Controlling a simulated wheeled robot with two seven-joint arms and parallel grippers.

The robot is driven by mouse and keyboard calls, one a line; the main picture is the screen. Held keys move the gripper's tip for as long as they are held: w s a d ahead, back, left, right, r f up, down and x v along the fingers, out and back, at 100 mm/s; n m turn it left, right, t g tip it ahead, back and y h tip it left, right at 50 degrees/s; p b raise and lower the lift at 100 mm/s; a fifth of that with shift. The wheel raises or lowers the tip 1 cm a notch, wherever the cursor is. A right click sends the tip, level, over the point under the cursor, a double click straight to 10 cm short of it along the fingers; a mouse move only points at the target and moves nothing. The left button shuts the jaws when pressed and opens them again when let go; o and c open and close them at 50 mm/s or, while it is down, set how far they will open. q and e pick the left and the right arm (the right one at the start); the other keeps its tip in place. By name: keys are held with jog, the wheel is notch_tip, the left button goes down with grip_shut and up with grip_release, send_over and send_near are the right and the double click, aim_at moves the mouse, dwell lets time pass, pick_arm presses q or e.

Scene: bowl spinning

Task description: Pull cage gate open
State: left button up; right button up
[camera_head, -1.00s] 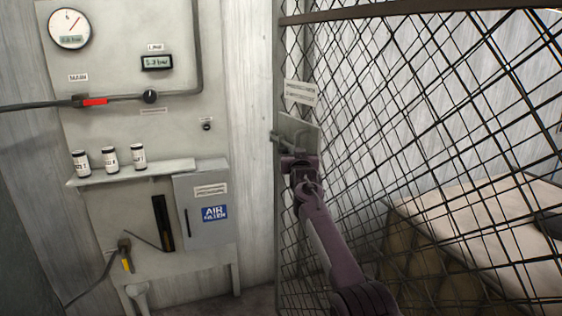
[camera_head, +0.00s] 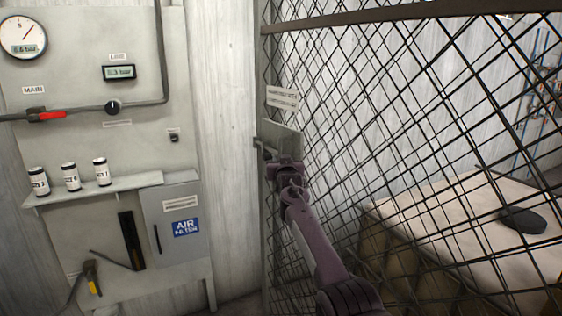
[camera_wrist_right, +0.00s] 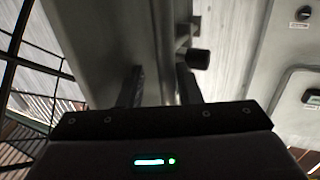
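The cage gate (camera_head: 400,110) is dark wire mesh in a metal frame, right of the wall panel in the head view. A grey lock plate (camera_head: 282,134) sits at its left edge, below a small white sign. My right gripper (camera_head: 284,165) is at this plate, at the gate's handle. In the right wrist view its two dark fingers (camera_wrist_right: 158,85) stand apart, with grey metal of the gate between and behind them. The handle is mostly hidden, so I cannot tell whether the fingers clamp it. A dark knob (camera_wrist_right: 199,59) shows beside the right finger. My left gripper is out of view.
On the left, a wall panel carries a gauge (camera_head: 22,38), a red-handled valve (camera_head: 48,116), a shelf (camera_head: 120,186) with bottles and an air filter box (camera_head: 172,218). Behind the mesh is a beige padded bed (camera_head: 440,225) with a dark object (camera_head: 522,219) on it.

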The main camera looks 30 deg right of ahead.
jog(key=shift+a+r, duration=0.15)
jog(key=shift+r, duration=0.05)
jog(key=b+v, duration=0.1)
jog(key=v, duration=0.6)
jog(key=shift+s, duration=0.35)
dwell(0.5)
